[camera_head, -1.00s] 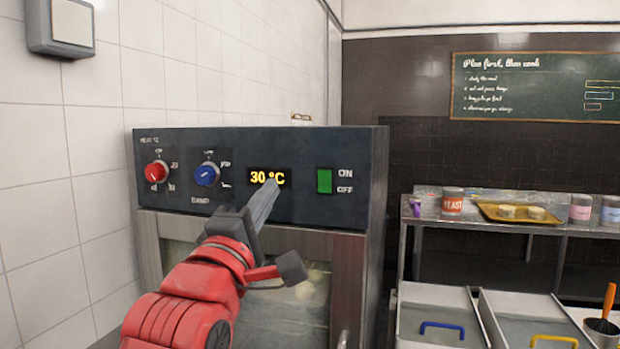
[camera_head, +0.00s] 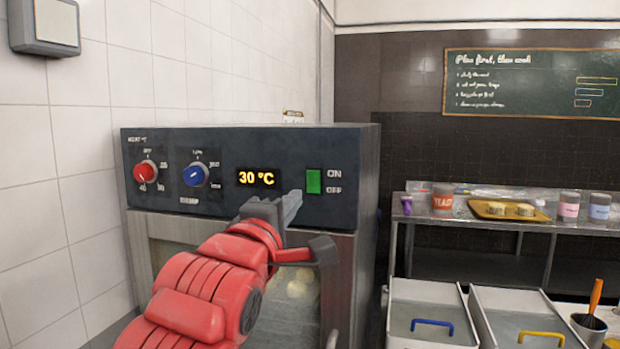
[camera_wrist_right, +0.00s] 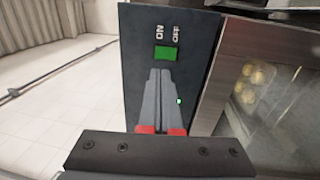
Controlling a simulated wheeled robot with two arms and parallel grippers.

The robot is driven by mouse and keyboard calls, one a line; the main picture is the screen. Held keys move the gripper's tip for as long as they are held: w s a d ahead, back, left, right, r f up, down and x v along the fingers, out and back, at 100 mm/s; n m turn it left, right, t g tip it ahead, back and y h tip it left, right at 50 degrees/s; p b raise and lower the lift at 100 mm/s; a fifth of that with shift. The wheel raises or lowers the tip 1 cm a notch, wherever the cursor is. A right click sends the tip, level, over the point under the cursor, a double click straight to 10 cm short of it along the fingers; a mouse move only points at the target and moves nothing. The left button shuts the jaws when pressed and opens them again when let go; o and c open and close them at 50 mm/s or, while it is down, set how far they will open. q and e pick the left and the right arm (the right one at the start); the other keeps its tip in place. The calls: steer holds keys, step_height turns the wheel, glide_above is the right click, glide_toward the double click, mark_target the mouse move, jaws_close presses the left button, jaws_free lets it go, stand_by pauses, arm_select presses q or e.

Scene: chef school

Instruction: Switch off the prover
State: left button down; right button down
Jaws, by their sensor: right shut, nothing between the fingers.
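The prover (camera_head: 350,150) is a steel cabinet with a dark control panel and a glass door. Its panel has a red knob (camera_head: 146,173), a blue knob (camera_head: 196,175), a lit display (camera_head: 258,178) reading 30 °C and a green switch (camera_head: 313,181) beside ON and OFF labels. My right gripper (camera_head: 295,198) is shut and empty, its tips just below and left of the switch. In the right wrist view the shut fingers (camera_wrist_right: 161,75) point at the green switch (camera_wrist_right: 165,53), close to its lower edge; I cannot tell if they touch. My left gripper is not in view.
A steel shelf (camera_head: 470,264) with jars and a yellow tray (camera_head: 478,211) stands at the right. Lidded bins with a blue handle (camera_head: 432,323) and a yellow handle (camera_head: 540,338) stand in front of it. A tiled wall (camera_head: 60,230) borders the prover's left side.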

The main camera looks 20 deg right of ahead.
mark_target(315, 176)
steer(key=p+x, duration=0.3)
steer(key=x, duration=0.7)
steer(key=shift+w+d+r, duration=0.1)
steer(key=shift+r, duration=0.3)
steer(key=shift+g, duration=0.3)
steer(key=shift+f, duration=0.1)
steer(key=shift+w+y, duration=0.1)
steer(key=shift+y, duration=0.2)
